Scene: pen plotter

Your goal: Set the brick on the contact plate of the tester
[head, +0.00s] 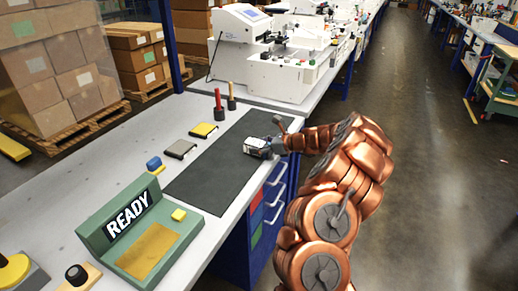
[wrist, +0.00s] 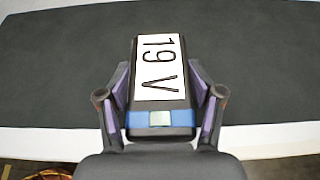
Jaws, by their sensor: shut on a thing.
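The brick (wrist: 160,75) is a dark block with a white label reading "19 V" and a blue end with a pale patch. My gripper (wrist: 160,95) is shut on it, one finger on each side. In the head view the brick (head: 257,148) is at the right part of the dark mat; I cannot tell whether it touches the mat. The tester (head: 110,218) is a green unit with a "READY" display at the lower left. Its contact plate (head: 148,250) is a bare, brass-coloured rectangle on the tester's flat base, well left of my gripper.
The dark mat (head: 205,180) lies on the pale bench between brick and tester. Two small flat blocks (head: 180,149) (head: 204,130) and two upright tools (head: 219,103) stand behind it. A yellow button (head: 179,215) is on the tester. A yellow knob (head: 15,270) stands front left.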

